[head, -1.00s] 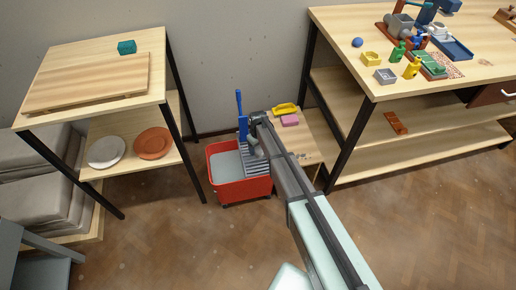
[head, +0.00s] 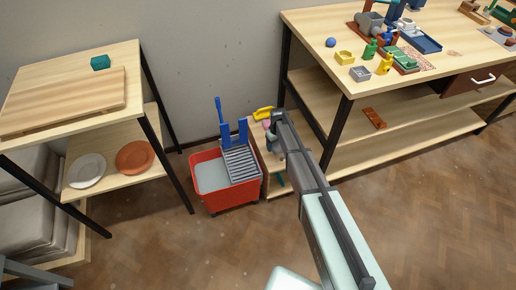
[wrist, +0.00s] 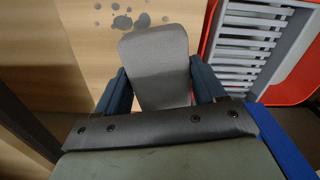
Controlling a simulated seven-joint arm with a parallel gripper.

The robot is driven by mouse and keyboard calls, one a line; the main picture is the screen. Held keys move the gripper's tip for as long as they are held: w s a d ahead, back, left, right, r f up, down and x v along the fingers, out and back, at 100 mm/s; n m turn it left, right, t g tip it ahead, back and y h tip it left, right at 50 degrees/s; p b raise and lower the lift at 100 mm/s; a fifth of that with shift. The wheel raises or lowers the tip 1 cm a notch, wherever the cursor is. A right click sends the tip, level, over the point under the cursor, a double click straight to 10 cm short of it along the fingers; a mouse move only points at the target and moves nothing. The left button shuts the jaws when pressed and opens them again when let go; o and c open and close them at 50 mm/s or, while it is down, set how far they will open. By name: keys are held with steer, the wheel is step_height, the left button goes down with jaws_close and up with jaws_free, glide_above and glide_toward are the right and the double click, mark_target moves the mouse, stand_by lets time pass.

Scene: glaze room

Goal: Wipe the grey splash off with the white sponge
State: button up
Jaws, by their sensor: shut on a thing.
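My gripper (head: 276,146) is over the low wooden stand beside the red bucket. In the wrist view, its two dark blue fingers (wrist: 158,88) are shut on a flat, round-cornered block, the white sponge (wrist: 157,60), which looks grey in the shade. The grey splash (wrist: 137,21), several dark spots, lies on the pale wood just beyond the sponge's far end. I cannot tell whether the sponge touches the wood. In the head view my arm hides the splash and most of the sponge.
The red bucket (head: 228,198) with a grey wringer (head: 240,162) and blue handle stands close left of the stand. A yellow thing (head: 263,113) lies at the stand's back. A workbench (head: 350,92) with tools is to the right, a shelf with plates (head: 88,170) to the left.

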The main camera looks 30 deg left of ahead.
mark_target(281, 157)
steer(key=d, duration=0.1)
steer(key=w+d, duration=0.1)
steer(key=d+r, duration=0.1)
steer(key=shift+w+d, duration=0.15)
steer(key=shift+w, duration=0.05)
steer(key=shift+s+n, duration=0.25)
steer(key=shift+n, duration=0.85)
steer(key=shift+f, duration=3.35)
steer(key=shift+s+d+f, duration=0.4)
steer(key=shift+f, duration=0.25)
steer(key=shift+c, duration=0.3)
steer(key=shift+s+d, duration=1.05)
steer(key=shift+s, duration=0.05)
steer(key=shift+w+a+f, duration=0.1)
steer(key=shift+w+a, duration=1.35)
steer(key=shift+w, duration=0.2)
steer(key=shift+w+d, duration=0.75)
steer(key=shift+d, duration=0.5)
steer(key=shift+s+d, duration=1.35)
steer(key=shift+s, duration=0.1)
steer(key=w+a, duration=0.3)
steer(key=shift+w, duration=0.1)
step_height(281, 157, up, 8)
